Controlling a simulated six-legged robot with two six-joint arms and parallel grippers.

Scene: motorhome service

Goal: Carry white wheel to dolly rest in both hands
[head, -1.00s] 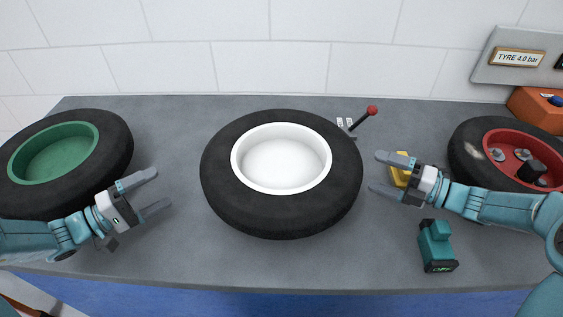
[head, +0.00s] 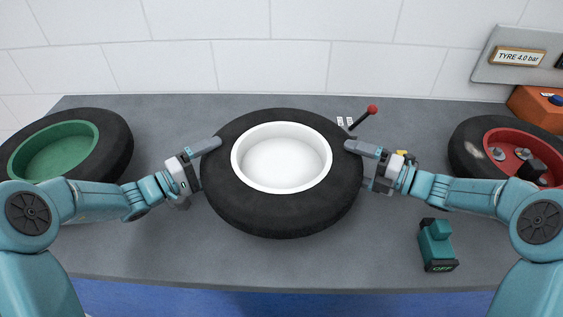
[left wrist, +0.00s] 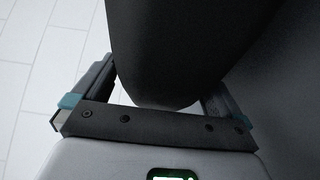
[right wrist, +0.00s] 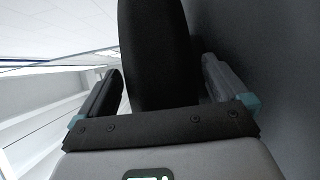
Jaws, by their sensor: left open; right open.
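The white wheel (head: 336,200), a black tyre around a white rim, lies in the middle of the grey bench. My left gripper (head: 207,157) is open at the tyre's left edge, one finger above it. In the left wrist view the tyre (left wrist: 165,50) stands between the spread fingers (left wrist: 155,95). My right gripper (head: 357,160) is open at the tyre's right edge, with a finger over its top. In the right wrist view the tyre (right wrist: 158,50) is between the fingers (right wrist: 165,85). I cannot make out the dolly rest.
A green-rimmed wheel (head: 118,150) lies at the left and a red-rimmed wheel (head: 470,150) at the right. A red-knobbed lever (head: 372,110) stands behind the white wheel. A teal device (head: 437,246) marked OFF sits at the front right. A yellow item (head: 403,154) is partly hidden by my right gripper.

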